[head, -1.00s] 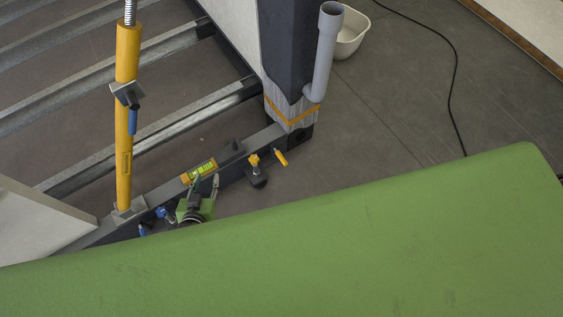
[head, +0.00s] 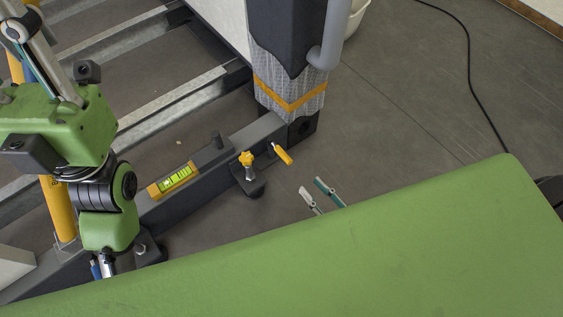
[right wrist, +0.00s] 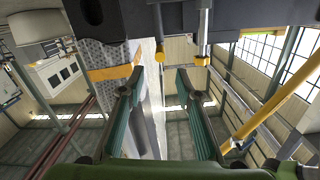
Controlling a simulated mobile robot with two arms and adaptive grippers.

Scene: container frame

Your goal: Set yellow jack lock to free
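In the head view a yellow handle (head: 283,154) sticks out by the dark beam near its post end. A yellow star knob (head: 246,158) on a metal stem stands just left of it, above a black foot. My right gripper (head: 314,190) is right of and below the handle in the picture, apart from it, open and empty. The right wrist view shows its two fingers (right wrist: 158,105) wide apart with nothing between. Two yellow-ended parts (right wrist: 203,35) show beyond them; I cannot tell which is which.
A yellow spirit level (head: 174,180) lies on the dark beam (head: 215,157). The post (head: 290,85) with a yellow band and a grey pipe (head: 334,40) stand behind. My green body cover hides the foreground.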

